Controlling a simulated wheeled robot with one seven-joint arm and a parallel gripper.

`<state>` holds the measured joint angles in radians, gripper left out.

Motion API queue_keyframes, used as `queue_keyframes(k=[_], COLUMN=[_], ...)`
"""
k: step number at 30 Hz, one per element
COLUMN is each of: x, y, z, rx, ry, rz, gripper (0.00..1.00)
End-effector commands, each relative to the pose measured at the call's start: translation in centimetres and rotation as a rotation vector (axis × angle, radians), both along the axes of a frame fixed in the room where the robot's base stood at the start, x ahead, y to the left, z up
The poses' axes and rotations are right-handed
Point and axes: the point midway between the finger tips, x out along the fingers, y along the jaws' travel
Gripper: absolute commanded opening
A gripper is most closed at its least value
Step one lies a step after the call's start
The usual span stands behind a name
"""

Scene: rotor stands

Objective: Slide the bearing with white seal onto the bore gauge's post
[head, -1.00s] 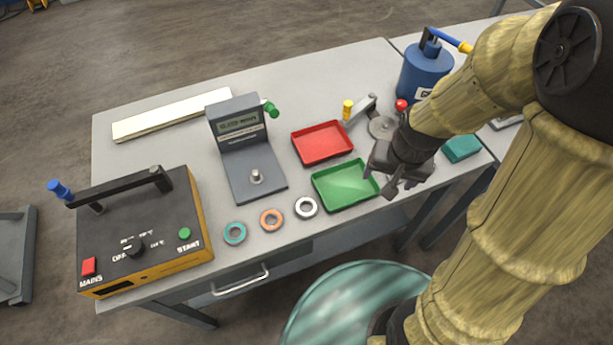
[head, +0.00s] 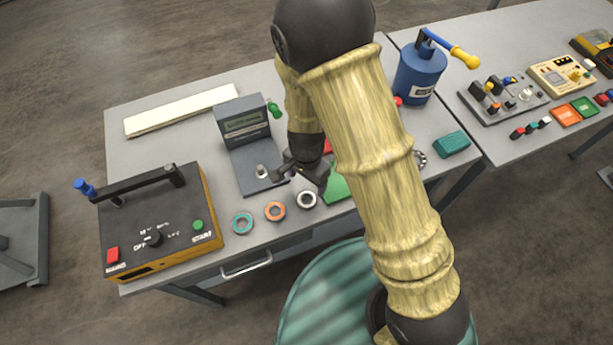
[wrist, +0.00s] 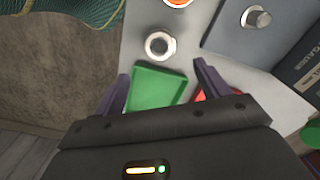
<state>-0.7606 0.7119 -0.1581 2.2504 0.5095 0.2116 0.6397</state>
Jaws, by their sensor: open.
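The bearing with white seal (head: 306,199) lies flat on the table at the right end of a row of three rings. It also shows in the wrist view (wrist: 160,45), ahead of the fingers. The bore gauge (head: 247,160) is a grey stand with a display and a short metal post (head: 261,171) on its base. The post shows in the wrist view (wrist: 257,18) at upper right. My gripper (head: 298,175) is open and empty, above the table near the white-sealed bearing and the green tray. Its fingers (wrist: 162,80) are spread wide.
An orange-sealed bearing (head: 275,211) and a teal-sealed bearing (head: 242,222) lie left of the white one. A green tray (wrist: 158,86) is below the fingers, partly hidden by my arm in the head view. A heater box (head: 160,228) stands at the left.

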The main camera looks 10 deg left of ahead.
Motion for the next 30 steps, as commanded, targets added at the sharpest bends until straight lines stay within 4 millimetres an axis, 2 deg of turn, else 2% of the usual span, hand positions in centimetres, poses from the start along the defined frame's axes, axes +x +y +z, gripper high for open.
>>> queue_keyframes(k=[5, 24, 30], x=[0.0, 0.0, 0.0], y=[0.0, 0.0, 0.0], z=[-0.9, -8.4, -9.8], rx=[0.0, 0.0, 0.0], ry=[0.0, 0.001, 0.001], rz=[0.0, 0.001, 0.002], gripper=[0.75, 0.75, 0.75])
